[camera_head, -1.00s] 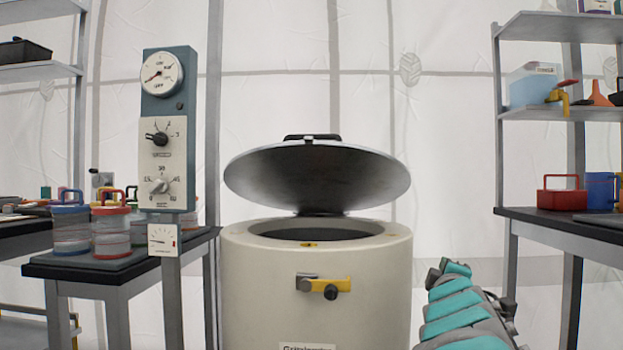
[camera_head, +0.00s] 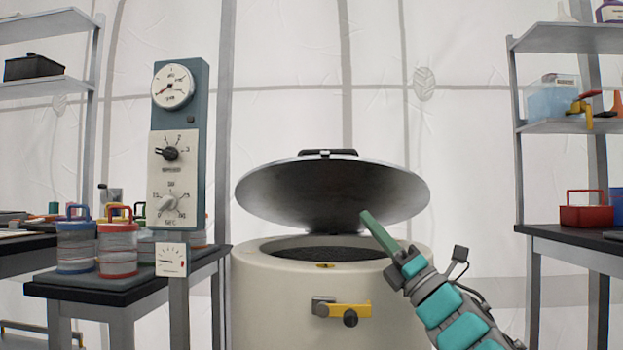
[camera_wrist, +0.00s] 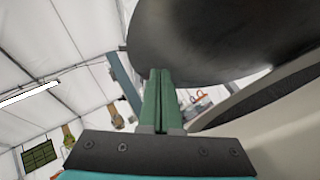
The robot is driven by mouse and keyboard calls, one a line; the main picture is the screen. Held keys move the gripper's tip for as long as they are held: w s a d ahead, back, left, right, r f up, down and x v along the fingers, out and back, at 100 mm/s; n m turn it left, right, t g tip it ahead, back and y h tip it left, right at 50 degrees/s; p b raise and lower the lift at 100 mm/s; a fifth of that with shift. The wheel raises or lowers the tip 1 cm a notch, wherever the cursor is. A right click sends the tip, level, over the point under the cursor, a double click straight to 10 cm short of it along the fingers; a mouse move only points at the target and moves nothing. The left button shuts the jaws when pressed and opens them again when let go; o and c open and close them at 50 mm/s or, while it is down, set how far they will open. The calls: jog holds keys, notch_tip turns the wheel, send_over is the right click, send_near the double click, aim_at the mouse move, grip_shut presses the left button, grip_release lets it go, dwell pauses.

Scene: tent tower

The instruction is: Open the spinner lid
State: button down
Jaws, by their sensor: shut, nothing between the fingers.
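The spinner (camera_head: 270,300) is a cream drum with a dark round opening on top. Its lid (camera_head: 290,190) is a grey metal disc with a black handle, raised and tilted above the opening, hinged at the back. A yellow latch (camera_head: 348,309) is on the drum's front. My gripper (camera_head: 365,217) is at the right of the opening, with its green fingers together and empty, pointing up and left in front of the lid's underside. In the wrist view the closed fingers (camera_wrist: 160,75) reach up to the lid's underside (camera_wrist: 220,35); I cannot tell if they touch.
A control post (camera_head: 178,150) with dials stands left of the drum. A table with wire spools (camera_head: 76,245) is farther left. On the right are a shelf (camera_head: 565,125) and a table with a red toolbox (camera_head: 586,209). The wall behind is white tent fabric.

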jog(key=s+a+f+n+g+y, duration=0.1)
jog(key=s+a+n+g+y, duration=0.25)
jog(key=n+g, duration=0.3)
jog(key=y+p, duration=0.1)
jog(key=p, duration=0.6)
send_near(302, 162)
jog(key=shift+n+g, duration=0.25)
jog(key=shift+g, duration=0.2)
jog(key=shift+x, duration=3)
jog(key=shift+w+d, duration=0.1)
